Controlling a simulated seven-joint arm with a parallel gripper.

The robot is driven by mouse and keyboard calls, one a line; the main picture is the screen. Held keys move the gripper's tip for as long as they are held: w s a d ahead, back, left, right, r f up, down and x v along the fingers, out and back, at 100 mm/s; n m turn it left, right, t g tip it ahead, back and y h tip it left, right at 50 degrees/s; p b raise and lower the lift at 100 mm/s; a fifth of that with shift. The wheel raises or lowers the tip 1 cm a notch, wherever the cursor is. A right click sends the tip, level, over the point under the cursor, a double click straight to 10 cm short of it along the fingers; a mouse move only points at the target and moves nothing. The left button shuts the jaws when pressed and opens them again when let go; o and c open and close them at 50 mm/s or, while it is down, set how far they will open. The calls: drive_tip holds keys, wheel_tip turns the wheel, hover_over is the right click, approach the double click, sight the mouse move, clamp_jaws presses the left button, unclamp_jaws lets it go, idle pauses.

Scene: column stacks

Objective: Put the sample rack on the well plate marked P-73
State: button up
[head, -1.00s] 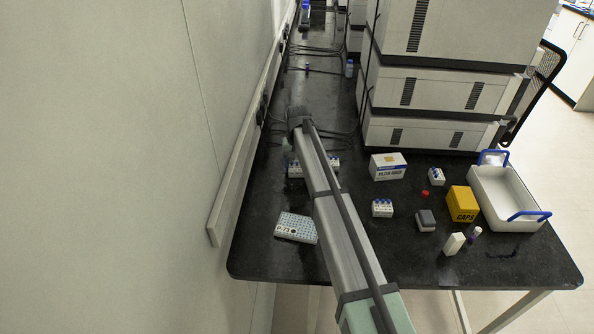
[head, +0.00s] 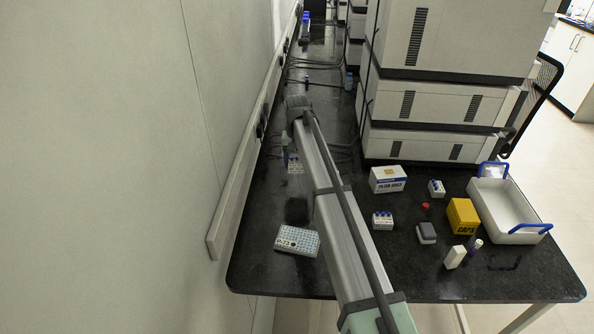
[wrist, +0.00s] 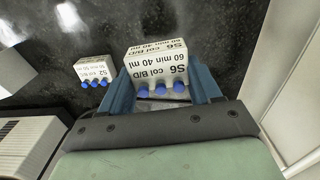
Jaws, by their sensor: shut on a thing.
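The sample rack (wrist: 158,62), a white block labelled S6 with blue-capped vials, is held between the blue fingers of my gripper (wrist: 163,88) in the wrist view. In the head view the rack (head: 295,166) is partly hidden behind my arm and hangs above the bench; a dark shadow lies on the bench in front of it. My gripper (head: 288,158) is mostly hidden there. The well plate marked P-73 (head: 298,241), pale with a grid of blue wells, lies flat near the bench's front left, apart from the rack. Its top looks empty.
A smaller rack labelled S2 (wrist: 93,70) shows in the wrist view. The wall borders the left.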

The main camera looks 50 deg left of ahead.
drive_tip(key=r, duration=0.1)
drive_tip(key=s+r, duration=0.1)
drive_tip(key=r, duration=0.1)
drive_tip(key=shift+s+a, duration=0.25)
drive_tip(key=shift+s, duration=0.05)
drive_tip(key=s+d+r, duration=0.2)
drive_tip(key=s+d, duration=0.1)
drive_tip(key=s, duration=0.1)
drive_tip(key=m, duration=0.1)
hover_over(298, 235)
drive_tip(key=shift+f, duration=5.1)
drive_tip(key=shift+f, duration=0.1)
drive_tip(key=o, duration=1.1)
drive_tip(key=shift+c, duration=0.2)
